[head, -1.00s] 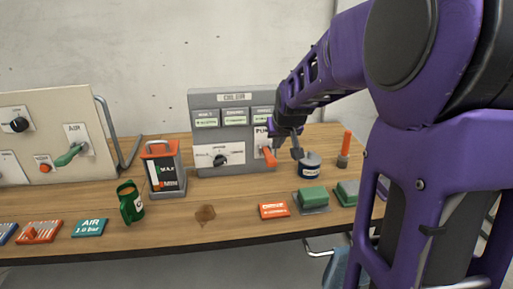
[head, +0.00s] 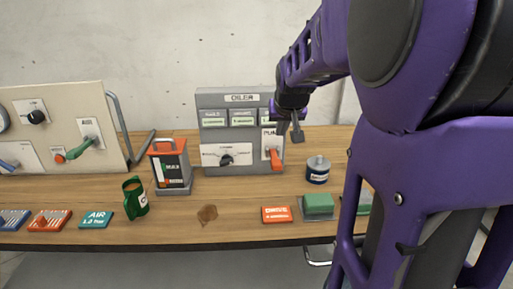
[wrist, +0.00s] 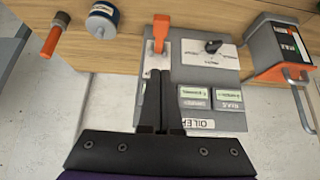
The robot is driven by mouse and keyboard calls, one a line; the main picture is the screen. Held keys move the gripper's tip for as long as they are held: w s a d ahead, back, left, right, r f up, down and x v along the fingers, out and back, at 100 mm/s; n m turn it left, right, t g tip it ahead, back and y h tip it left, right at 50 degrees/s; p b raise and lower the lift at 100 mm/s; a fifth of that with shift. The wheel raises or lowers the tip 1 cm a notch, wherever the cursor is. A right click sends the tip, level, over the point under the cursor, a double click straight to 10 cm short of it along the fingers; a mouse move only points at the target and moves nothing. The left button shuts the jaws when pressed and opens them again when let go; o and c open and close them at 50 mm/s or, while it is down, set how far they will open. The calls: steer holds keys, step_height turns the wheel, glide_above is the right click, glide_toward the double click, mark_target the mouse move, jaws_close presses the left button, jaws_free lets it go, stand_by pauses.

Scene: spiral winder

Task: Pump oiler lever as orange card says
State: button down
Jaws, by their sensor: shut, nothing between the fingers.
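The grey oiler box (head: 238,100) stands at the back of the wooden table, with a black selector knob (head: 226,160) on its white lower panel. Its orange lever (head: 277,160) points down at the right side of the front. The lever also shows in the wrist view (wrist: 160,30), just beyond my fingertips. My gripper (head: 291,138) is shut and empty, in front of the lever's upper part; I cannot tell whether it touches. The orange card (head: 277,214) lies flat on the table's front right; its print is too small to read.
A brown stain (head: 207,214) marks the clear middle.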

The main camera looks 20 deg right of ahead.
steer(key=shift+f, duration=0.1)
glide_above(275, 160)
steer(key=s, duration=0.2)
steer(key=f, duration=0.8)
steer(key=shift+w+a+f+b, duration=0.1)
steer(key=shift+a+b, duration=0.15)
steer(key=shift+b, duration=0.1)
steer(key=shift+s+f, duration=0.25)
steer(key=shift+f, duration=0.95)
steer(key=shift+s+f, duration=0.1)
steer(key=shift+f, duration=0.5)
steer(key=shift+f+b, duration=0.1)
steer(key=shift+b, duration=0.2)
